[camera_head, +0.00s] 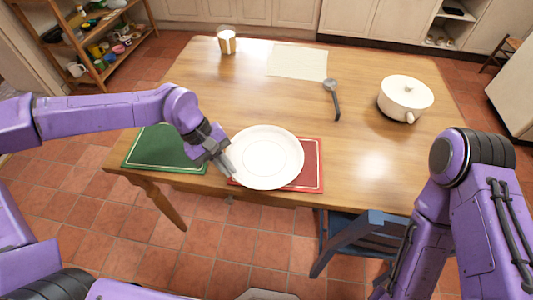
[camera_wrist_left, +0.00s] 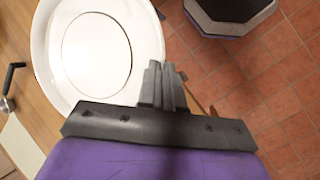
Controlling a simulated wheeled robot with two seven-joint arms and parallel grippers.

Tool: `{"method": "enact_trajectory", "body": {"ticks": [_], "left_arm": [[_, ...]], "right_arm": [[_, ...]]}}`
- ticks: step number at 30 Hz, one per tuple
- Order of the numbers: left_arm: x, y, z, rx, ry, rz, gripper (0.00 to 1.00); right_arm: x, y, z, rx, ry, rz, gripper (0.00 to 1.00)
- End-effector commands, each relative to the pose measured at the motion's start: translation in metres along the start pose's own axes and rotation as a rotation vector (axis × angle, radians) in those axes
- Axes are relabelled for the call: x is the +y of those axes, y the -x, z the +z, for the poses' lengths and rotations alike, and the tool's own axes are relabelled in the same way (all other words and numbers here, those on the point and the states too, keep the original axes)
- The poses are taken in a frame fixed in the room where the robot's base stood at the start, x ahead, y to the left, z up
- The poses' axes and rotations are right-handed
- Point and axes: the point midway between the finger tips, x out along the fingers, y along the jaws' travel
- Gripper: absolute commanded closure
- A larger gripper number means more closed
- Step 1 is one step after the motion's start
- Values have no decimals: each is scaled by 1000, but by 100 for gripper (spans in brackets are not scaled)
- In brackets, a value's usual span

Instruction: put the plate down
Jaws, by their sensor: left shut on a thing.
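A white round plate (camera_head: 268,156) is above or on the red placemat (camera_head: 314,177) at the table's near edge; I cannot tell whether it touches the mat. My left gripper (camera_head: 223,155) is shut on the plate's left rim. In the left wrist view the plate (camera_wrist_left: 92,58) fills the upper left, with the gripper fingers (camera_wrist_left: 160,85) at its rim. The plate hides much of the red mat. My right arm shows at the right, but its gripper is not in view.
A green placemat (camera_head: 165,149) lies left of the plate. A white pot (camera_head: 405,98), a ladle (camera_head: 334,98), a cup (camera_head: 227,40) and a pale cloth (camera_head: 297,62) stand or lie farther back on the wooden table (camera_head: 375,153). A blue chair (camera_head: 362,236) is at the near edge.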

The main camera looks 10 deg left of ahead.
Motion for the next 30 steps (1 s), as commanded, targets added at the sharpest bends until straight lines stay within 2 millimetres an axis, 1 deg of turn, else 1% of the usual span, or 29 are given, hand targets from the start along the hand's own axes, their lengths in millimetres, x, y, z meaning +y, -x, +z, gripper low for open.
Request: {"method": "enact_trajectory", "body": {"ticks": [1,6,10,12,15,17,20,27,30], "left_arm": [[3,-4,8,37,81,50,100],[10,6,47,155,426,198,100],[9,7,72,224,629,281,100],[8,6,82,250,708,313,100],[8,6,91,270,781,341,100],[10,4,92,275,805,347,100],[23,-7,84,280,815,345,100],[79,-49,52,278,814,344,100],[90,-75,38,277,813,344,100]], "right_arm": [[-1,-22,10,-1,0,1,57],[-4,-52,22,-1,0,1,57],[-6,-68,28,0,0,1,57],[-6,-73,30,0,0,1,57],[-7,-77,32,0,0,0,57],[-7,-78,32,0,0,1,57],[-7,-80,33,0,0,1,57],[-8,-86,35,0,0,0,57],[-8,-92,38,0,0,1,57]]}}
